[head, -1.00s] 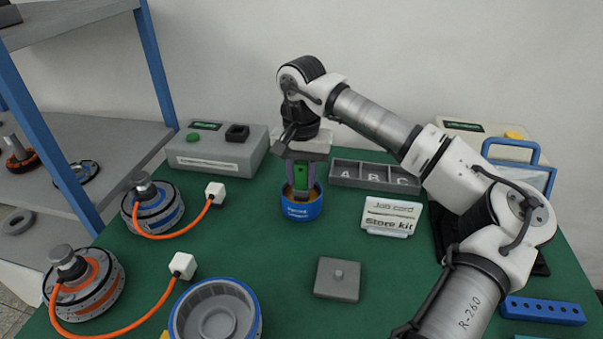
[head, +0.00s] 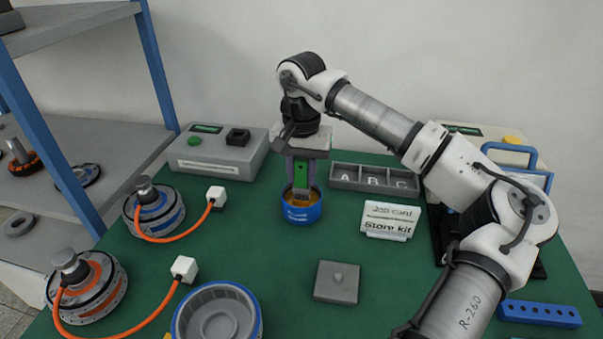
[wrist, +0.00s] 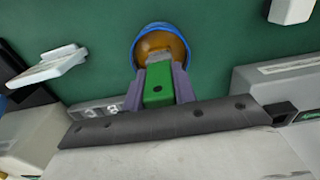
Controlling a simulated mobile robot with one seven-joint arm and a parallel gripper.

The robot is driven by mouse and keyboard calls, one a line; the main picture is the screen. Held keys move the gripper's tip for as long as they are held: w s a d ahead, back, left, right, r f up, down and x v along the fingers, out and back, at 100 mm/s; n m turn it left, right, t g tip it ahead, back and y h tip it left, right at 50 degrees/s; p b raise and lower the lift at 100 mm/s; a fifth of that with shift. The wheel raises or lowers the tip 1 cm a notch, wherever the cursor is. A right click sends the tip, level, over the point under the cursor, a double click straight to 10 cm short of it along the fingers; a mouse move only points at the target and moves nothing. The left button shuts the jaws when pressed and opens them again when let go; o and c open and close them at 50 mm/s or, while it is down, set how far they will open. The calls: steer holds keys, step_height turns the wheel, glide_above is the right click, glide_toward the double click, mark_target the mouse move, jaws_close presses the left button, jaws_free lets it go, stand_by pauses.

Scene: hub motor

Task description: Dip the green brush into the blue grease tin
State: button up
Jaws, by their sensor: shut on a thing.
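The green brush (head: 301,174) is held upright between the purple-grey fingers of my gripper (head: 300,180), which is shut on its handle. The blue grease tin (head: 302,214) stands on the green bench directly below, with orange-brown grease inside. The brush's pale lower end is at the tin's mouth; I cannot tell whether it touches the grease. In the wrist view the green brush handle (wrist: 158,88) shows between the fingers, and its bristle end overlaps the open blue tin (wrist: 137,40).
Behind the tin is a grey tray marked A, B, C (head: 345,176). A job card stand (head: 389,221) is to the right, and a grey block (head: 337,282) in front. Two motors with orange cables (head: 155,208) lie left. A grey-blue ring housing (head: 217,318) is at the front.

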mark_target(301, 160)
steer(key=shift+r+p, duration=2.05)
steer(key=shift+r, duration=1.3)
steer(key=shift+s, duration=0.1)
